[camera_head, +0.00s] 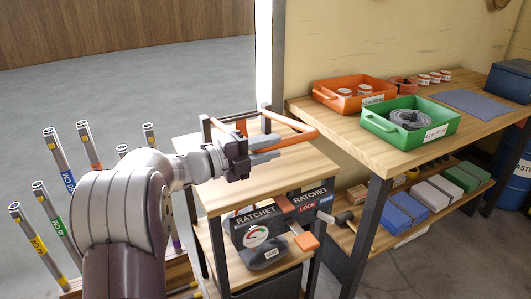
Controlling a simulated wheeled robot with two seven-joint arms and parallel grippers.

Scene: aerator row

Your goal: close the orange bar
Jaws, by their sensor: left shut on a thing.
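The orange bar (292,122) is a bent bar above the small wooden-topped stand (290,163). It reaches out to the right from a dark upright frame (265,118) and bends back toward my gripper. My left gripper (266,149) is over the stand's top, with its grey fingers shut on the orange bar's near side. The gripper body hides part of the bar and of the frame. My right gripper is not in view.
Below the stand's top are a ratchet unit (258,232) with a gauge and an orange-ended lever (306,241). A rack of tubes is at left. The workbench (390,150) at right carries an orange tray (324,96) and a green tray (445,129).

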